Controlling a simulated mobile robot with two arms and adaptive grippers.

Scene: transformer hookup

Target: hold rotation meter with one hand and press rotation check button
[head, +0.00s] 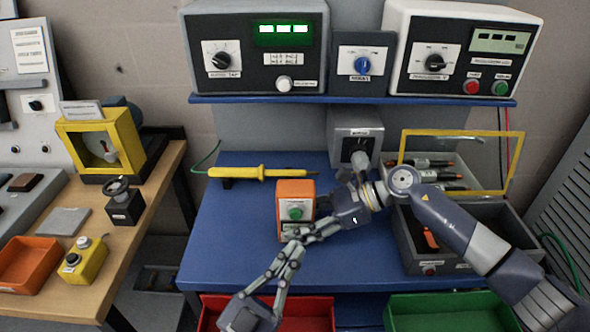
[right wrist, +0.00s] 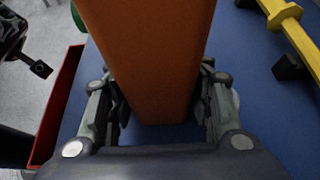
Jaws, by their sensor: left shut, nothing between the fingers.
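The orange rotation meter (head: 296,187) stands upright on the blue bench, with a green button (head: 296,213) on its pale front panel. My right gripper (head: 300,232) has its fingers around the meter's lower part. In the right wrist view the meter's orange body (right wrist: 160,60) fills the space between the fingers (right wrist: 160,112), which look in contact with both sides. My left gripper (head: 293,246) is shut and empty, reaching up from the bottom with its fingertips just in front of and below the button. The fingers of both grippers overlap in the picture, so any contact there is unclear.
A yellow probe (head: 262,172) lies behind the meter. A grey bin (head: 410,240) and a yellow frame (head: 510,170) stand to the right. Red (head: 215,318) and green (head: 450,312) bins sit below the front edge.

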